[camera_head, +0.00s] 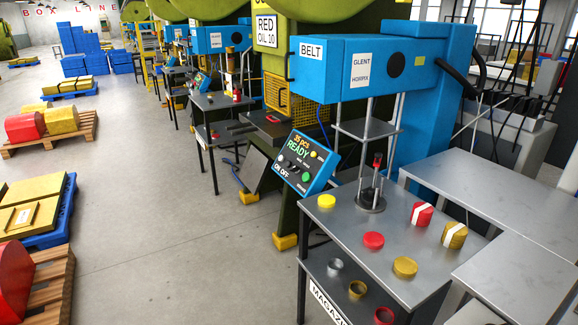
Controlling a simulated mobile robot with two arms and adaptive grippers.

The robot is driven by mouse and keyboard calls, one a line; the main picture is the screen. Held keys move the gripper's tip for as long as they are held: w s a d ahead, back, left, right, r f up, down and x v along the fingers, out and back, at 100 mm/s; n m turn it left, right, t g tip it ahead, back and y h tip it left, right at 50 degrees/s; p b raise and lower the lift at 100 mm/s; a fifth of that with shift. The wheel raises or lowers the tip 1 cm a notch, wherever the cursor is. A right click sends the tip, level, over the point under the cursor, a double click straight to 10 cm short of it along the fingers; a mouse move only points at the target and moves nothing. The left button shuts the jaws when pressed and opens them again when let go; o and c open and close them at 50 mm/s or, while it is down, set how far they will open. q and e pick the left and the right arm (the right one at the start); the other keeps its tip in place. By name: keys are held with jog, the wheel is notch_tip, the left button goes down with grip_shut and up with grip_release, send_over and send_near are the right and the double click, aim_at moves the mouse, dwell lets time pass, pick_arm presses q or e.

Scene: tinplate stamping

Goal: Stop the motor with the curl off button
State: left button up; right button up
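A blue control panel (304,162) hangs tilted at the left of the near blue machine. Below the text are several small buttons or knobs, with a yellow one (313,154) near the upper right and "ON OFF" lettering at the lower left. The button labels are too small to read, so I cannot tell which one is curl off. Neither of my grippers shows in the head view, and nothing touches the panel.
A grey table (335,222) in front of the machine holds red and yellow lids and a post with a red-topped handle (376,165). Grey tables stand at right. The floor (180,230) between is clear.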

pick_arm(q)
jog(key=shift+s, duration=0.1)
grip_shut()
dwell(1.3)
